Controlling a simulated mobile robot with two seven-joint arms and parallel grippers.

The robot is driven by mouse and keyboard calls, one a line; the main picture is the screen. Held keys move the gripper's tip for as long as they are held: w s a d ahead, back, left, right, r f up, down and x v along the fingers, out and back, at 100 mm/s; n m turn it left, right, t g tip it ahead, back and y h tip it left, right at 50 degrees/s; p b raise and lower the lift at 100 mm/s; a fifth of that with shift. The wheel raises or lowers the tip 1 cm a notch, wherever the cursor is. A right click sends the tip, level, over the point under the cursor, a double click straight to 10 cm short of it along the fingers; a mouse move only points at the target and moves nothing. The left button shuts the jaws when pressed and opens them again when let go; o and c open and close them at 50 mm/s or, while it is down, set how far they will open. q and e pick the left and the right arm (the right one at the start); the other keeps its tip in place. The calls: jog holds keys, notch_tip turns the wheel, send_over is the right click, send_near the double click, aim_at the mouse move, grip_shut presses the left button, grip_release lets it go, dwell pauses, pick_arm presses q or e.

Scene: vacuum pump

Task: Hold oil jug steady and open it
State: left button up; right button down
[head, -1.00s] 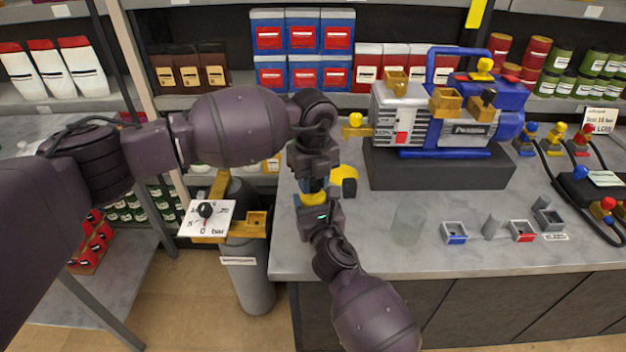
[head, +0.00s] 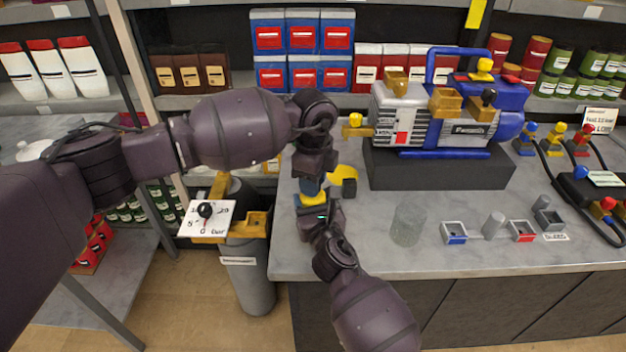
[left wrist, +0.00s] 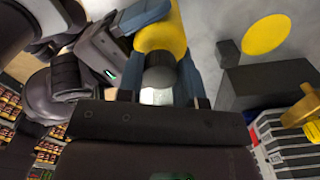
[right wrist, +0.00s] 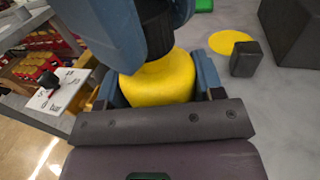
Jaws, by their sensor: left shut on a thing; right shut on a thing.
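The oil jug is a yellow body (head: 312,199) with a dark cap, held over the counter's left front edge. My right gripper (head: 316,209) is shut on the yellow body; in the right wrist view the jug (right wrist: 165,82) sits between its blue fingers. My left gripper (head: 312,186) is above it, pointing down and shut on the dark cap (left wrist: 160,71). The cap also shows in the right wrist view (right wrist: 155,32), directly over the jug body. I cannot tell whether the cap is still seated. The grippers hide much of the jug in the head view.
A yellow disc (head: 343,174) and a small dark block (head: 349,188) are just right of the grippers. A glass beaker (head: 408,225) and small trays (head: 454,232) stand on the counter (head: 380,258). The blue vacuum pump (head: 440,110) stands behind. A gauge card (head: 206,218) is at left.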

pick_arm(q)
jog(key=shift+r, duration=0.2)
jog(key=shift+r, duration=0.35)
jog(key=shift+r, duration=0.55)
dwell(0.3)
jog(key=shift+r, duration=2)
pick_arm(e)
jog(key=shift+c, duration=0.8)
grip_release()
